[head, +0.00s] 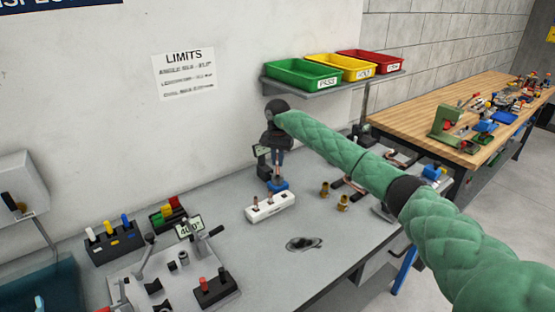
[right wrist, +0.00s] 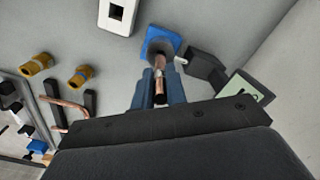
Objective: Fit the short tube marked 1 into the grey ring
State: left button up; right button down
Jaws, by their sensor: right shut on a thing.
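My right gripper (head: 277,163) points down over a small blue base (head: 278,185) beside a black gauge with a display (head: 262,152). In the right wrist view its two blue-grey fingers (right wrist: 159,88) are shut on a short copper tube (right wrist: 159,94). The tube's far end is close to a copper piece (right wrist: 168,58) standing at the blue base (right wrist: 160,42). A pale band shows where they come together; I cannot tell whether it is the grey ring or whether the tube is inside it. No number mark is readable. My left gripper is not in view.
A white block (head: 266,209) with upright tubes stands in front of the blue base. Two brass fittings (head: 342,203) and bent copper tubes lie to the right. A dark oval patch (head: 304,243) and a grey fixture (head: 165,270) are nearer. Colored bins (head: 303,75) sit above.

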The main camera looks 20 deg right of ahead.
aim_at(277, 174)
dwell(0.6)
jog(key=shift+f, duration=0.1)
jog(key=shift+b, duration=1.2)
dwell(1.2)
jog(key=shift+f+b, duration=1.55)
jog(key=shift+f, duration=0.55)
dwell(0.3)
jog(key=c, duration=1.3)
grip_release()
jog(key=shift+c, duration=0.2)
jog(key=shift+r, duration=0.1)
